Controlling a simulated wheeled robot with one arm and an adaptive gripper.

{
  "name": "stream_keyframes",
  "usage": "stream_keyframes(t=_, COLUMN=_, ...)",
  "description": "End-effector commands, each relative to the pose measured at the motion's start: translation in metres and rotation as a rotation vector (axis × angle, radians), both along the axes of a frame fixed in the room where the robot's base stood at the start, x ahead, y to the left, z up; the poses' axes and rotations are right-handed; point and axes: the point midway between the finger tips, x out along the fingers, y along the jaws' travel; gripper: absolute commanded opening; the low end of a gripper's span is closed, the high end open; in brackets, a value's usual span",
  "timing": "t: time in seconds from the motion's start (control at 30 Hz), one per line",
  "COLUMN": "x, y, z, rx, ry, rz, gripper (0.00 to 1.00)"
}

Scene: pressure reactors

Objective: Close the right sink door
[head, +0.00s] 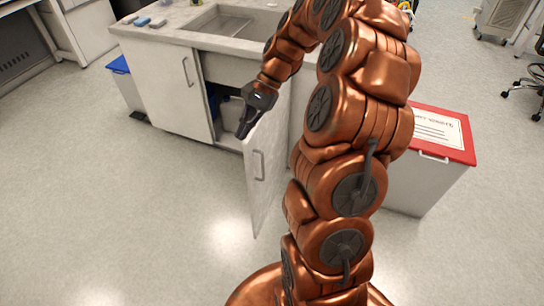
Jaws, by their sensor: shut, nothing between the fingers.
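The right sink door (267,172) stands open, swung out from the white sink cabinet toward me, with a vertical bar handle on its visible face. My gripper (241,135) is shut and empty. In the picture it is at the door's upper left edge, in front of the cabinet opening; I cannot tell whether it touches the door. The left sink door (165,85) is closed and has its own handle. The opening shows a dark inside with pale containers (231,113). My arm hides part of the cabinet to the right of the open door.
A sink basin (228,22) is set in the countertop. A blue-lidded bin (125,85) stands left of the cabinet. A white bin with a red lid (440,135) stands right of my arm. The floor (120,220) in front is clear.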

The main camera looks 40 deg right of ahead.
Motion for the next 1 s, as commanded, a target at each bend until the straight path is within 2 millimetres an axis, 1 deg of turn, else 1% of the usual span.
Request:
stream_keyframes(t=0.03, x=0.007, y=-0.018, z=-0.014, rx=0.022, ry=0.022, rz=-0.062, gripper=0.0)
stream_keyframes(t=0.13, x=0.018, y=-0.052, z=-0.033, rx=0.059, ry=0.056, rz=-0.182, gripper=0.0)
stream_keyframes(t=0.27, x=0.024, y=-0.099, z=-0.062, rx=0.103, ry=0.107, rz=-0.34, gripper=0.0)
stream_keyframes(t=0.3, x=0.025, y=-0.115, z=-0.071, rx=0.116, ry=0.122, rz=-0.39, gripper=0.0)
stream_keyframes(t=0.37, x=0.023, y=-0.136, z=-0.086, rx=0.137, ry=0.149, rz=-0.46, gripper=0.0)
stream_keyframes(t=0.4, x=0.022, y=-0.15, z=-0.096, rx=0.148, ry=0.165, rz=-0.504, gripper=0.0)
stream_keyframes(t=0.5, x=0.015, y=-0.181, z=-0.117, rx=0.174, ry=0.203, rz=-0.605, gripper=0.0)
stream_keyframes(t=0.6, x=0.008, y=-0.205, z=-0.133, rx=0.189, ry=0.229, rz=-0.682, gripper=0.0)
stream_keyframes(t=0.7, x=0.002, y=-0.22, z=-0.145, rx=0.199, ry=0.247, rz=-0.733, gripper=0.0)
stream_keyframes(t=0.8, x=-0.001, y=-0.227, z=-0.15, rx=0.206, ry=0.257, rz=-0.759, gripper=0.0)
stream_keyframes(t=0.87, x=-0.001, y=-0.227, z=-0.152, rx=0.208, ry=0.26, rz=-0.764, gripper=0.0)
stream_keyframes(t=1.0, x=0.002, y=-0.219, z=-0.159, rx=0.208, ry=0.259, rz=-0.763, gripper=0.0)
